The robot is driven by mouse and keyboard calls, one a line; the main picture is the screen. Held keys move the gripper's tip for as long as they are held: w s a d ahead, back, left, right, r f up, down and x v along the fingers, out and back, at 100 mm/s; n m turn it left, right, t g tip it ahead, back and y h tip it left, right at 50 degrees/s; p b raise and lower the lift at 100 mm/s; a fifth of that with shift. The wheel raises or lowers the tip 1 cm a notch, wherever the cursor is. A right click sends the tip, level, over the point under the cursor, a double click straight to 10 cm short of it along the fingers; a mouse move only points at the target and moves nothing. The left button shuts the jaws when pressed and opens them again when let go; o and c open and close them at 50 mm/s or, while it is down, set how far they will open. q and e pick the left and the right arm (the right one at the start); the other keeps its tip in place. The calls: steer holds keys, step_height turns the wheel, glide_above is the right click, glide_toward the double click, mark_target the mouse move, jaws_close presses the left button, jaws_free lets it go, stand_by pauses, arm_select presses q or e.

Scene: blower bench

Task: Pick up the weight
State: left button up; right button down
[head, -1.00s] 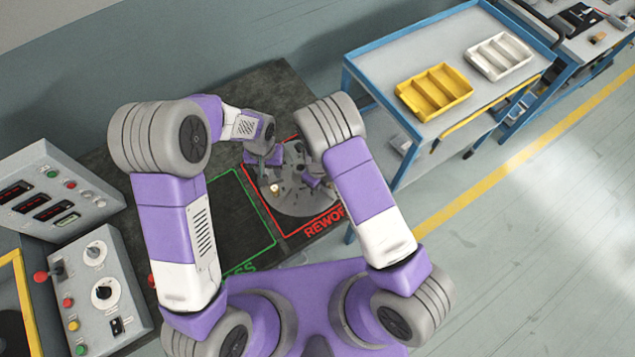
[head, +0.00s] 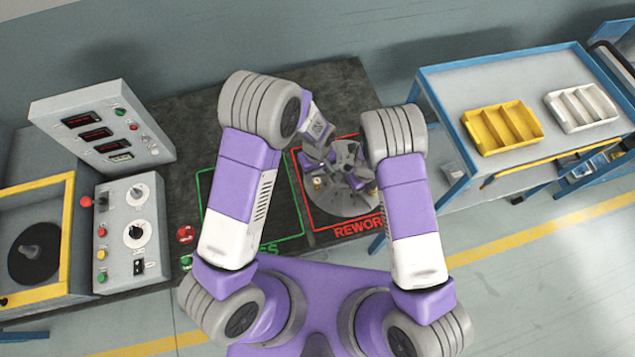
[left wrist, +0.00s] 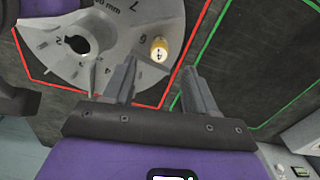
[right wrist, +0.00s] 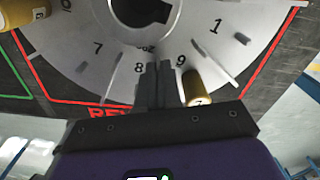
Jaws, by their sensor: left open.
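A small brass weight (head: 317,181) stands at the left edge of the grey numbered disc (head: 335,204). In the left wrist view the weight (left wrist: 159,48) is beyond my left gripper (left wrist: 163,82), which is open and empty; its fingers are apart, short of the weight. A second brass weight (right wrist: 197,88) is on the disc, right beside the fingers of my right gripper (right wrist: 155,80). Those fingers are together with nothing visible between them. A brass cylinder (right wrist: 22,12) is cut off at the upper left of that view. In the head view my arms partly hide the disc.
The disc lies in the red rework outline (head: 303,190), with a green outline (head: 203,195) to its left. Control boxes (head: 133,235) stand at left. A blue-framed cart (head: 430,75) with yellow (head: 503,127) and white (head: 582,108) trays is at right.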

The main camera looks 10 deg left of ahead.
mark_target(317, 180)
arm_select(q)
step_height(317, 180, down, 8)
steer(key=shift+w+f, duration=0.15)
steer(key=shift+f, duration=0.05)
arm_select(e)
steer(key=shift+s+f, duration=0.15)
steer(key=shift+s, duration=0.05)
arm_select(q)
jaws_close()
steer(key=shift+r, duration=5.05)
steer(key=shift+r, duration=0.1)
steer(key=shift+r, duration=2.15)
arm_select(e)
steer(key=shift+s, duration=0.1)
steer(key=c, duration=1.4)
jaws_free()
steer(key=shift+o, duration=0.8)
arm_select(q)
steer(key=shift+a, duration=0.1)
arm_select(e)
steer(key=shift+w, duration=0.2)
